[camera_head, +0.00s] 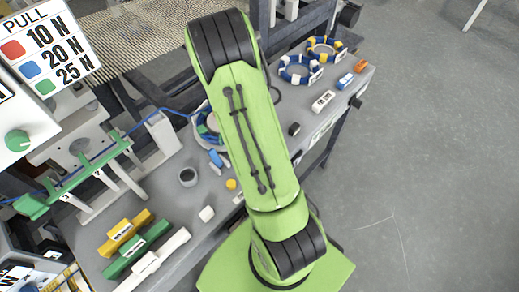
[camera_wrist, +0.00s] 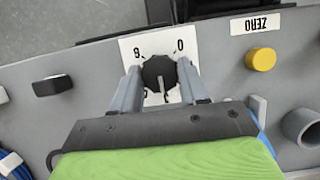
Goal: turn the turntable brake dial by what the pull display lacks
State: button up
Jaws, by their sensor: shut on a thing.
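In the wrist view my gripper (camera_wrist: 159,68) is shut on a round black dial (camera_wrist: 157,77), one finger on each side. The dial sits on a white plate (camera_wrist: 133,46) on the grey panel. An upside-down 8 shows at its upper left and a 0 at its upper right; other marks are partly hidden by my fingers. A pale pointer line on the dial points toward the bottom of the picture. In the head view my arm hides the gripper and the dial. A PULL chart (camera_head: 45,45) lists red 10 N, blue 20 N and green 25 N. I see no readable pull display.
In the head view, yellow, green and white blocks (camera_head: 137,250) lie on the bench. Open floor (camera_head: 430,160) is at right.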

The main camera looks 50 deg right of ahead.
jog(key=o, duration=1)
jog(key=shift+o, duration=0.2)
jog(key=p+v, duration=0.3)
jog(key=v, duration=1.2)
jog(key=shift+w+r, duration=0.2)
jog(key=shift+r, duration=0.1)
jog(key=shift+d, duration=0.1)
